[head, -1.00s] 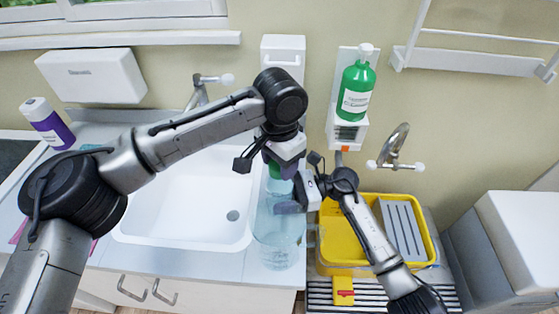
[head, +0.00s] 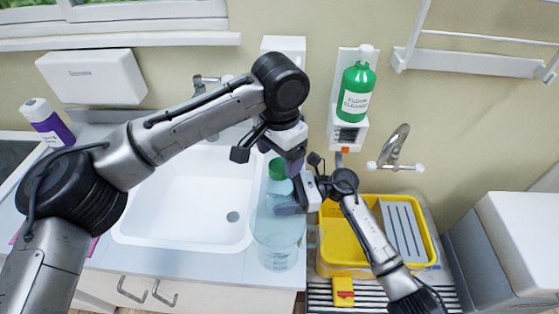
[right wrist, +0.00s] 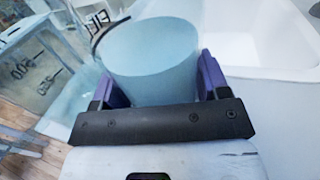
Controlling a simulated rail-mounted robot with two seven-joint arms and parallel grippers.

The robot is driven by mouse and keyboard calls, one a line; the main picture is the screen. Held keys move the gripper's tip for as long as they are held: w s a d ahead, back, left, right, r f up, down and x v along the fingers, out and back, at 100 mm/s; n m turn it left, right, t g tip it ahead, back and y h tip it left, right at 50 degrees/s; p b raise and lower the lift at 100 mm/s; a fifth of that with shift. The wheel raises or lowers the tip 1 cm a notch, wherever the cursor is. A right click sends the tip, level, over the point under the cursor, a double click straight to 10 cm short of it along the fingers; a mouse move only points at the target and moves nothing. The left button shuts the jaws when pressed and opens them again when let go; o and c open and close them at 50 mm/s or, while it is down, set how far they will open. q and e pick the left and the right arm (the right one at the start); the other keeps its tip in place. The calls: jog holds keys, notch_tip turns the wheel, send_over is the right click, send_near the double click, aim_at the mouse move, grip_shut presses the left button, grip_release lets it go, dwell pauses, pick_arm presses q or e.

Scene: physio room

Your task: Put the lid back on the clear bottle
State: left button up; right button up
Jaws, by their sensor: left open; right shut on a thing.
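The clear bottle (head: 272,222) stands upright on the counter between the sink and the yellow tub. The green lid (head: 278,169) sits on top of its neck; whether it is screwed down I cannot tell. My left gripper (head: 294,164) is open, just right of and slightly above the lid, and holds nothing. My right gripper (head: 290,199) is shut on the bottle's upper body from the right. In the right wrist view the bottle (right wrist: 150,62) fills the space between the purple finger pads; its lid is not seen there.
A white sink (head: 180,205) lies left of the bottle. A yellow tub (head: 323,262) with a grey ribbed insert stands right, with a small yellow-red object (head: 343,291) before it. A green cleaner bottle (head: 356,92) is on a wall holder behind. In the right wrist view a clear marked surface (right wrist: 45,70) shows left.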

pick_arm(q)
notch_tip(320, 180, up, 9)
jog(key=shift+r, duration=0.15)
dwell(0.4)
pick_arm(e)
jog(key=o, duration=1.8)
jog(key=shift+d, duration=0.1)
jog(key=w+d, duration=0.2)
jog(key=d, duration=1.1)
jog(key=shift+w+d, duration=0.2)
jog(key=shift+w, duration=0.15)
